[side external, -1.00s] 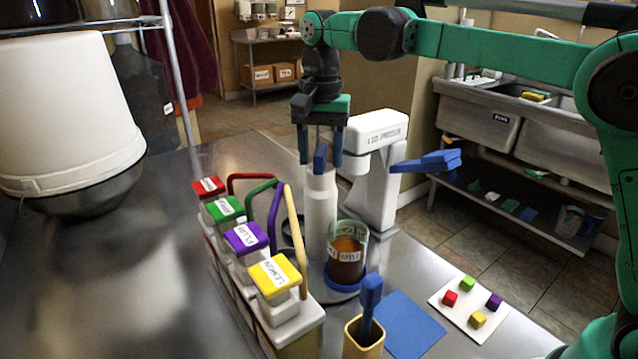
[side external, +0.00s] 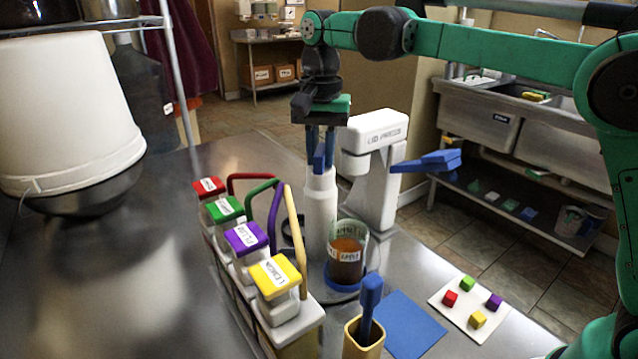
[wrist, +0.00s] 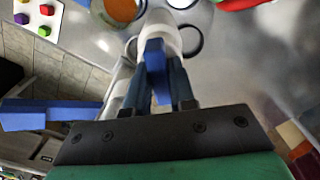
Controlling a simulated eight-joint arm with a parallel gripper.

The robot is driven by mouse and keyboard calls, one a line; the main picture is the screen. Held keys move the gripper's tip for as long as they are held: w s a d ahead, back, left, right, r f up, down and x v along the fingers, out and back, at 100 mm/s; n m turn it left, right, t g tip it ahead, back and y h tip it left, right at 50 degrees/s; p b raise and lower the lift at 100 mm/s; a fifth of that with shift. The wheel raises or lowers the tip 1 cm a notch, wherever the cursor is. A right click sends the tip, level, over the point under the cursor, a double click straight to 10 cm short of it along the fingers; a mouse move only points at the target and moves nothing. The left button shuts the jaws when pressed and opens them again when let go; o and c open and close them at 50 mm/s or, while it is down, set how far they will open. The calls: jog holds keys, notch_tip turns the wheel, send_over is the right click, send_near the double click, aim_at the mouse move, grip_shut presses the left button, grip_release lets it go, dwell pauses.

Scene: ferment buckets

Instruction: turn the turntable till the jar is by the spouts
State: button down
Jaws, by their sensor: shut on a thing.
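My gripper (side external: 320,148) is shut on the upright blue tab (side external: 319,157) on top of the white post (side external: 320,205). In the wrist view the fingers (wrist: 158,88) press both sides of the blue tab (wrist: 156,70). The glass jar (side external: 347,255), labelled apple with brown contents, stands right of the post on a blue ring (side external: 343,285); its orange-brown top shows in the wrist view (wrist: 120,9). The turntable is mostly hidden under post and jar.
Lidded dispensers, including plum (side external: 246,238) and lemon (side external: 275,277), stand left of the spouts. A white lid press (side external: 375,160) with a blue lever (side external: 430,162) stands close behind the post. A yellow cup (side external: 362,340), blue mat (side external: 405,325) and white card with cubes (side external: 455,312) lie in front.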

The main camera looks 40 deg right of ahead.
jog(key=shift+m, duration=0.4)
dwell(0.8)
jog(key=shift+m, duration=8.6)
jog(key=c, duration=0.7)
grip_release()
jog(key=shift+c, duration=0.2)
